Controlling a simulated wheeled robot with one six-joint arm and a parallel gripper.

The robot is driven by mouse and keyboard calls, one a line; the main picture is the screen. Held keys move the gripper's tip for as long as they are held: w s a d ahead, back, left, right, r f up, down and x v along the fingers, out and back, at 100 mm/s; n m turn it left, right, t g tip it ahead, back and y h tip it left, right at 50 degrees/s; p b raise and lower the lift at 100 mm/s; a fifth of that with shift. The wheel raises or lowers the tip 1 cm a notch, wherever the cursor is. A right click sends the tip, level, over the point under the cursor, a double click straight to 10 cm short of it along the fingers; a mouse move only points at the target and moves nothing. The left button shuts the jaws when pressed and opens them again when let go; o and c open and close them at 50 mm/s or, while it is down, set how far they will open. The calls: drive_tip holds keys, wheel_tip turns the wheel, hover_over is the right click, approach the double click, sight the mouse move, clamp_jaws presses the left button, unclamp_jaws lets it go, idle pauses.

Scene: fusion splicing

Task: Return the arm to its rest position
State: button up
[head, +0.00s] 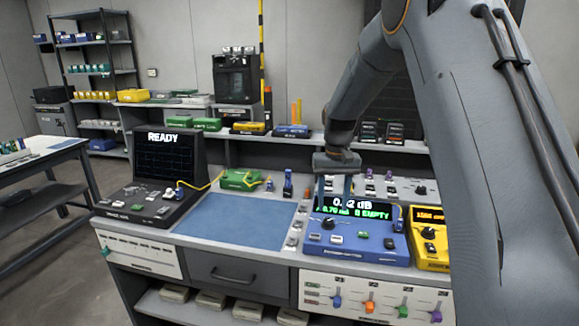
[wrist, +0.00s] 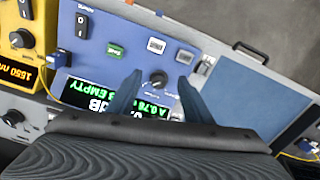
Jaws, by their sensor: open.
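My gripper (head: 337,186) is above the back of the blue splicer unit (head: 368,244), in front of its lit screen. In the wrist view, the two fingers of my gripper (wrist: 158,92) are apart with nothing between them. The blue unit (wrist: 135,32) lies below them, with a black knob (wrist: 158,77) showing between the fingertips. The screen reads "0 EMPTY" in part; the fingers cover some of its text. My arm comes down from the upper right of the head view. I cannot tell whether the fingers touch the unit.
A yellow unit (head: 430,256) stands right of the blue one. A blue mat (head: 238,221) lies clear to the left. A black monitor unit (head: 165,160) reading "READY" has a yellow cable. A shelf ledge (head: 385,146) with small boxes runs behind the bench.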

drive_tip(key=s+f+n, duration=0.1)
drive_tip(key=s+f, duration=0.1)
drive_tip(key=s, duration=2.9)
drive_tip(key=shift+s+f+t, duration=0.4)
drive_tip(key=shift+a, duration=0.1)
